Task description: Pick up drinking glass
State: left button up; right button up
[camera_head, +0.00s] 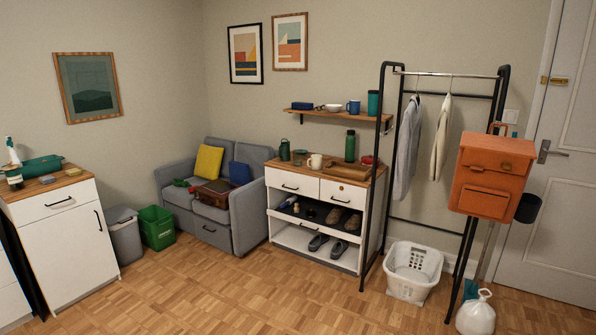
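I cannot clearly make out a drinking glass. A small grey-green vessel (299,157) stands on the wooden top of the white drawer unit, left of a white mug (315,161); it is too small to tell whether it is glass. A tall teal cup (373,103) stands at the right end of the wall shelf, beside a blue mug (353,107); it looks opaque. Neither of my grippers is in view.
The white drawer unit (290,184) also bears a green bottle (350,146) and a wooden tray (346,171). A grey sofa (248,218) stands left, a clothes rack (377,180) and white basket (412,270) right. The parquet floor (240,300) in front is clear.

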aim_at(297, 155)
jog(key=i, duration=1.85)
